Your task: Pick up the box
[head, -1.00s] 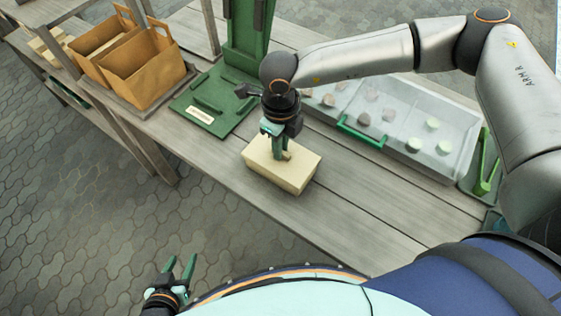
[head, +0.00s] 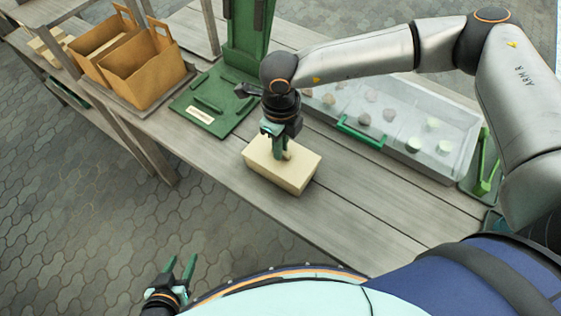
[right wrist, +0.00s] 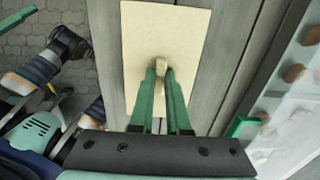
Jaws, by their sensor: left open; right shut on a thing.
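The box (head: 298,175) is a pale cream block with a small knob on top. It sits on, or very close above, the wooden table; I cannot tell which. My right gripper (head: 281,152) points down over it and is shut on the knob. In the right wrist view, the fingertips (right wrist: 160,72) close on the knob at the middle of the box's top face (right wrist: 185,38). My left gripper (head: 181,268) is open and empty, over the paving at the lower left, away from the table.
A clear-lidded case (head: 412,157) with a green handle and several small lumps lies right of the box. A green board (head: 190,118) lies behind left. Brown paper bags (head: 150,72) stand on a tray at upper left. Bare table planks (head: 365,225) lie in front right.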

